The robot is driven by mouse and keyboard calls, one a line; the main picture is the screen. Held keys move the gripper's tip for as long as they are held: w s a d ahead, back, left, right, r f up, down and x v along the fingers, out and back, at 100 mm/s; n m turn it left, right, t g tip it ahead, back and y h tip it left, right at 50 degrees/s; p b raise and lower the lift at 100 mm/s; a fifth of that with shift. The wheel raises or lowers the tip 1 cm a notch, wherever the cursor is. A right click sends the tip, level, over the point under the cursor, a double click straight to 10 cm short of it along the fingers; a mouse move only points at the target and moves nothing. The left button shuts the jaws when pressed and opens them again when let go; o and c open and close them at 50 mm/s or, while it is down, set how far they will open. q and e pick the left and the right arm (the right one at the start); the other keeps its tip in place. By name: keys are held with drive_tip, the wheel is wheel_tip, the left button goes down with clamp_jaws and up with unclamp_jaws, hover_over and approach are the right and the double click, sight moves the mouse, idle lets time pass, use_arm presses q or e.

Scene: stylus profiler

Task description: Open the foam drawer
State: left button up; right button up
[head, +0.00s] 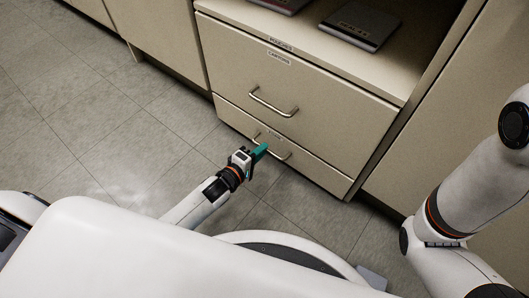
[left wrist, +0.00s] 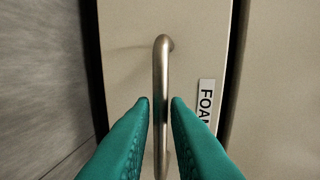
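The foam drawer (head: 312,171) is the lowest drawer of the beige cabinet in the head view, and it looks shut. Its label, partly cut by my finger, reads "FOA" in the left wrist view (left wrist: 205,100). Its metal bar handle (head: 285,155) runs between my fingers in the left wrist view (left wrist: 162,75). My left gripper (head: 262,150) has teal fingers and is open, with one finger on each side of the handle (left wrist: 160,101). A gap shows on both sides, though contact lower down is hard to tell. My right gripper is out of view.
A larger drawer (head: 240,75) with its own bar handle (head: 272,103) sits directly above. An open shelf (head: 330,50) over it holds flat dark items (head: 358,24). Grey tiled floor (head: 110,130) in front of the cabinet is clear at left.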

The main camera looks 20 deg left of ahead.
use_arm(q)
drive_tip(key=shift+b+x, duration=0.35)
drive_tip(key=shift+x, duration=0.75)
clamp_jaws()
